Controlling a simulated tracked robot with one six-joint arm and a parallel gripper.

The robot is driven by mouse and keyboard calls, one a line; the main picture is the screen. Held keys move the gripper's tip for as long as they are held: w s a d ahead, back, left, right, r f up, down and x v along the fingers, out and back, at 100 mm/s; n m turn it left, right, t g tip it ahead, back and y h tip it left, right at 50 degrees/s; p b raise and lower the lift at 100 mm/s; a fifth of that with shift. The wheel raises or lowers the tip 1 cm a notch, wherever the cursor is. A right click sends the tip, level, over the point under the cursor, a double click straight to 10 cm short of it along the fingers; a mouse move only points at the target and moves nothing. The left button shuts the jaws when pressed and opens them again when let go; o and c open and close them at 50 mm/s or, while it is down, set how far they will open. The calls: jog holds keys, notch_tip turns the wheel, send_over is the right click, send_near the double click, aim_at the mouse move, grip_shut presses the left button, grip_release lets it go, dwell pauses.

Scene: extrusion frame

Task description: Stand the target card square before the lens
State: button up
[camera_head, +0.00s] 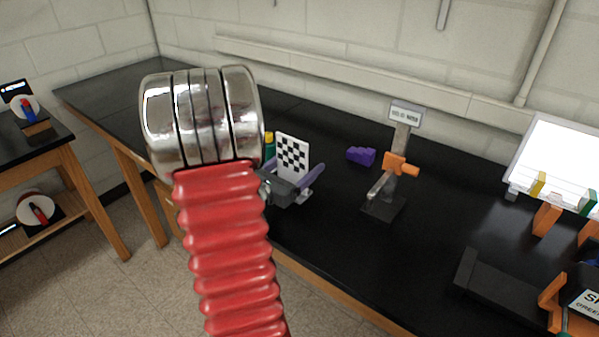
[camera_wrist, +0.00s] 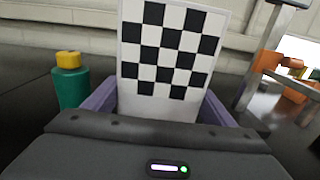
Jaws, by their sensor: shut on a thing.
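The target card (camera_head: 293,157) is a white upright plate with a black-and-white checkerboard. My gripper (camera_head: 294,172) has purple fingers and is shut on the card's lower part, over the black bench. In the wrist view the card (camera_wrist: 165,50) stands between the two fingers (camera_wrist: 158,108), checkered face toward the camera, leaning slightly in the picture. Its bottom edge is hidden by the gripper body. To the right in the head view stands a grey post with an orange clamp (camera_head: 398,163) and a small sign (camera_head: 405,114). I cannot tell which part is the lens.
A green bottle with a yellow cap (camera_wrist: 70,85) stands left of the card. A purple block (camera_head: 361,156) lies between card and post. A bright white panel (camera_head: 558,160) with orange holders is at the right. Open bench lies in front of the post.

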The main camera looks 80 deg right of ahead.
aim_at(299, 173)
jog(key=shift+f, duration=1.4)
jog(key=shift+f, duration=0.1)
jog(key=o, duration=1.2)
jog(key=shift+f, duration=0.1)
jog(key=v, duration=1.4)
jog(key=shift+w+d+f, duration=0.15)
jog(key=shift+w+f, duration=0.05)
jog(key=shift+r, duration=0.1)
